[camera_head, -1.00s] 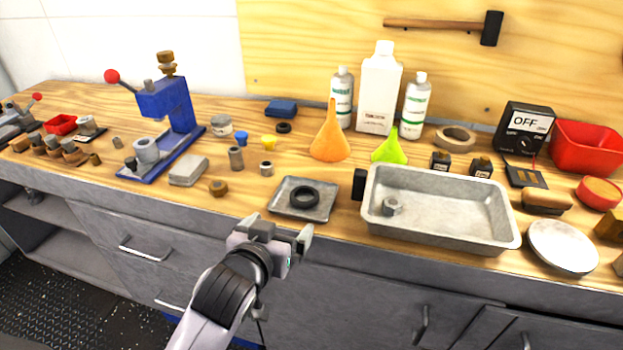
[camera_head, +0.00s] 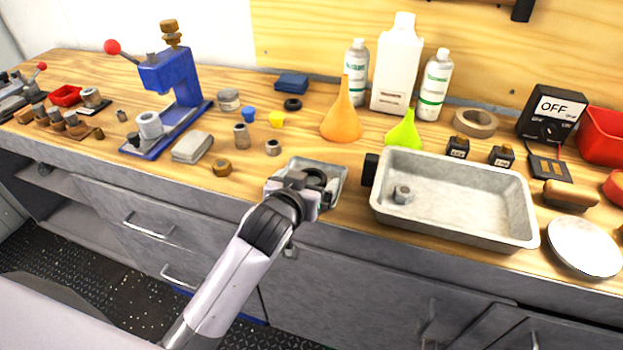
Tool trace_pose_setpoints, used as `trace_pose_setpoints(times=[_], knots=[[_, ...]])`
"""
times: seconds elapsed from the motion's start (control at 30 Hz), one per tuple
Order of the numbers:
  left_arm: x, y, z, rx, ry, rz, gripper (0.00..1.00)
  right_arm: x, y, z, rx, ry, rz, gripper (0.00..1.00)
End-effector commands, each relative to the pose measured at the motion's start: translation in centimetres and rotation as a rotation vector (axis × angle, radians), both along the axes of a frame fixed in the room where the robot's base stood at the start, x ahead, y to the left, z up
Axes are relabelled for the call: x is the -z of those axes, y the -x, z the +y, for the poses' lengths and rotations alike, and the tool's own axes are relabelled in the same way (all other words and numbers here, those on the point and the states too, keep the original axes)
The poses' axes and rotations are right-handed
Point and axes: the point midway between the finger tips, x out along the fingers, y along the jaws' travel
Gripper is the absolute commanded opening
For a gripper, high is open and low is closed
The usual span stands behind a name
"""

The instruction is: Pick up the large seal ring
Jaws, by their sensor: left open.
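The large seal ring (camera_head: 317,174) is a black ring lying on a small grey metal tray (camera_head: 328,163) near the front edge of the wooden bench. My left gripper (camera_head: 316,184) is open and is at the tray's front side, over the ring. It covers much of the ring and the front of the tray. I cannot tell whether the fingers touch the ring. A smaller black ring (camera_head: 292,104) lies farther back on the bench. My right gripper is not in view.
A large metal pan (camera_head: 455,235) with a nut inside stands close to the right of the tray, with a black block (camera_head: 370,169) at its left end. A brass nut (camera_head: 221,168) and small cylinders stand to the left. Funnels (camera_head: 342,122) and bottles are behind.

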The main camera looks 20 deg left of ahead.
Motion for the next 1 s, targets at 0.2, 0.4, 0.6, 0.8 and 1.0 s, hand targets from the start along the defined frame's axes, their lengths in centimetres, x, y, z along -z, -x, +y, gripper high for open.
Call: trace_pose_setpoints(times=[0.2,0.4,0.6,0.8,1.0], knots=[[0.3,-0.6,0.0,0.0,0.0,0.0,0.96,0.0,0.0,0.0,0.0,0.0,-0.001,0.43],[0.3,-0.6,0.0,0.0,0.0,0.002,0.77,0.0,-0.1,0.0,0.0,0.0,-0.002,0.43],[0.4,-0.6,0.0,0.0,0.0,0.003,0.36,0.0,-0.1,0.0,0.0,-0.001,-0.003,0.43],[0.4,-0.5,0.0,0.0,0.0,0.005,0.36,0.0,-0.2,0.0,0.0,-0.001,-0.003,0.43],[-0.6,-0.6,0.0,-0.001,0.0,0.002,0.36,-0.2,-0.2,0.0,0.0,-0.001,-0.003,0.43]])
